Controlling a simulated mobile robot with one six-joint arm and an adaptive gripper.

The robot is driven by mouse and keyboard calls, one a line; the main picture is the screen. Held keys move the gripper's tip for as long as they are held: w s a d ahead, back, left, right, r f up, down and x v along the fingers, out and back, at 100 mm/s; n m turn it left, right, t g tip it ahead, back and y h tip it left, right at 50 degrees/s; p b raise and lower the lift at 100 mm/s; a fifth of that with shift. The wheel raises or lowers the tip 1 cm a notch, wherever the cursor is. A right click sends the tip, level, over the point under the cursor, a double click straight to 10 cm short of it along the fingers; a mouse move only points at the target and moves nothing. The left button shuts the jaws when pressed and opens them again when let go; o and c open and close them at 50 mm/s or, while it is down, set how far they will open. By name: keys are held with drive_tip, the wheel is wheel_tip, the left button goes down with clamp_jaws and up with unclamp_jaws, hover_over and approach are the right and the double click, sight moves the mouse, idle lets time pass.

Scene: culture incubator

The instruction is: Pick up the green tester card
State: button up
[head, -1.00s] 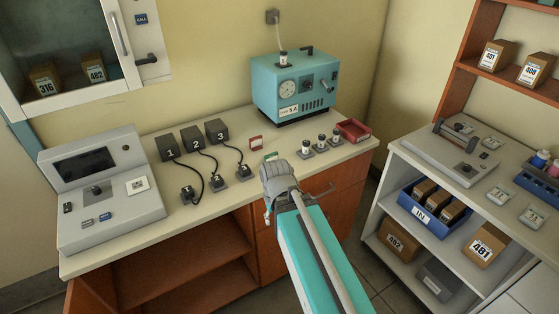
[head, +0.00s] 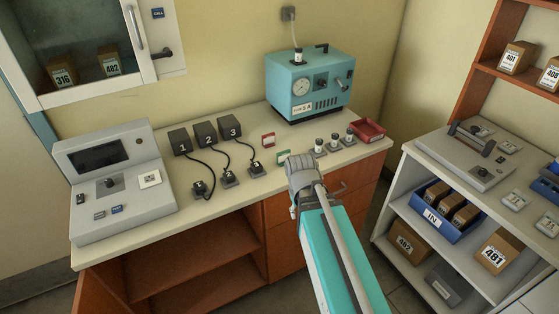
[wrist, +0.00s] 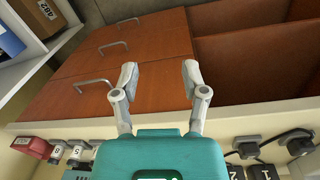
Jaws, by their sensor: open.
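The green tester card (head: 283,156) stands on the counter in the head view, just behind and left of my arm's end. It is small, with a pale part. I cannot make it out in the wrist view. My gripper (wrist: 159,75) is open and empty in the wrist view, its two fingers apart in front of the wooden drawer fronts.
A red card (head: 268,139) stands behind the green one. Several small vials (head: 335,141) and a red tray (head: 369,130) are to the right, the teal incubator (head: 318,85) behind. Black plugs with cables (head: 229,179) lie left. Drawer handles (wrist: 92,83) stick out below the counter.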

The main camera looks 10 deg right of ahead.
sight(283, 158)
drive_tip(key=w+a+r+n+h+b, duration=0.1)
drive_tip(key=w+a+n+h, duration=0.1)
drive_tip(key=w+n, duration=0.3)
drive_tip(key=w+a+r+n+t+h+b, duration=0.1)
drive_tip(key=w+a+n+h, duration=0.2)
drive_tip(key=w, duration=0.4)
drive_tip(key=w+a+r+n+t+h+b, duration=0.1)
drive_tip(key=w+a+n+h, duration=0.1)
drive_tip(key=w+n+h, duration=0.2)
drive_tip(key=shift+w+a+n+b, duration=0.15)
drive_tip(key=shift+w+n+b, duration=0.2)
drive_tip(key=shift+w+n, duration=1.3)
drive_tip(key=w+a+r+n+h, duration=0.1)
drive_tip(key=w+a+r+n+t+h, duration=0.1)
drive_tip(key=a+n, duration=0.1)
drive_tip(key=w+a+r+n+b, duration=0.1)
drive_tip(key=w+a, duration=0.1)
drive_tip(key=shift+a+n+t+h, duration=0.2)
drive_tip(key=shift+n+t+h, duration=0.05)
drive_tip(key=shift+t+h, duration=0.15)
drive_tip(key=shift+w+a+r+n, duration=0.15)
drive_tip(key=shift+a+r+n, duration=0.15)
